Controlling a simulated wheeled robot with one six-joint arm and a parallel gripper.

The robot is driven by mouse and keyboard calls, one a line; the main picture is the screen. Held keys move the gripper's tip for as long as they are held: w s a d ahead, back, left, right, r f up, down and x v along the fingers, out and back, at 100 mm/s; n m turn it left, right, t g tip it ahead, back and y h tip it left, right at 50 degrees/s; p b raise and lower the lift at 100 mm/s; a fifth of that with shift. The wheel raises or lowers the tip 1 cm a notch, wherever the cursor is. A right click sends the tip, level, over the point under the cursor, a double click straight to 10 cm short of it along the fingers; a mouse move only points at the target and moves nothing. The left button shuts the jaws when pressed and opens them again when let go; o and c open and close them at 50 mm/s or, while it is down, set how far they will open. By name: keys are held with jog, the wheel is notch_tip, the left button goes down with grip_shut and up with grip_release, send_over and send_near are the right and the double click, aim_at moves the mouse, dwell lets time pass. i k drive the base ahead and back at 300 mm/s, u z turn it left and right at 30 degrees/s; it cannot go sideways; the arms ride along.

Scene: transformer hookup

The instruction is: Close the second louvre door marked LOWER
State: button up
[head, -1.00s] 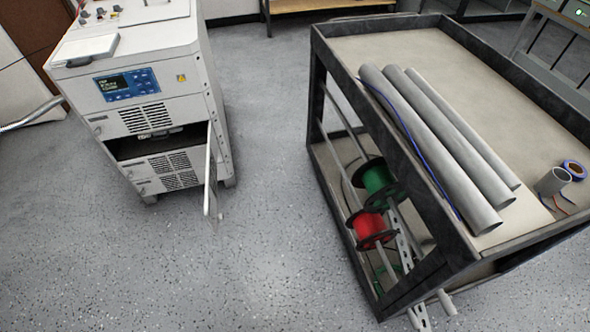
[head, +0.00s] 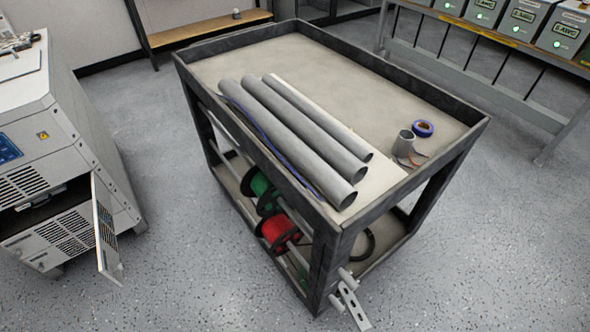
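The white cabinet (head: 83,152) stands at the left edge of the head view, partly cut off. One louvre door (head: 103,228) stands swung out from its right side, seen at a steep angle with its slots showing. A dark open gap (head: 40,203) shows in the cabinet front beside it. No LOWER or other door marking can be read. My gripper is not in view.
A dark-framed cart (head: 345,240) fills the middle, carrying grey pipes (head: 300,145), a blue tape roll (head: 423,128) and wire spools (head: 276,232) below. Metal pieces jut from its near corner. Floor is clear between cabinet and cart. Labelled boxes (head: 528,22) stand on a back-right rack.

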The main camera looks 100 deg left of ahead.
aim_at(109, 264)
jog(key=i, duration=1.15)
jog(key=u, duration=5.1)
jog(key=i, duration=0.8)
jog(key=z, duration=0.4)
